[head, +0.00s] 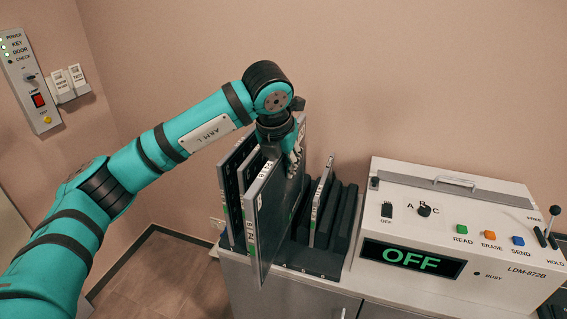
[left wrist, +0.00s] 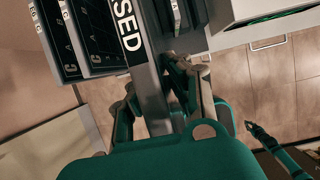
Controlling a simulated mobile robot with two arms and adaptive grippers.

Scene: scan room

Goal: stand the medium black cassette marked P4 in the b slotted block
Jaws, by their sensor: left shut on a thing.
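My left gripper (head: 293,160) is shut on a flat black cassette (head: 276,218) with a grey edge and a green mark. The cassette is upright, its near edge jutting toward me at the front of the block; I cannot tell whether its bottom touches anything. Its edge marking is too small to read surely.
Other upright cassettes (head: 228,190) stand close on the left of the held one. A thinner cassette (head: 321,205) stands on the right, beside dark upright dividers. A white reader console (head: 460,215) showing OFF is on the cabinet at right. The wall is close behind.

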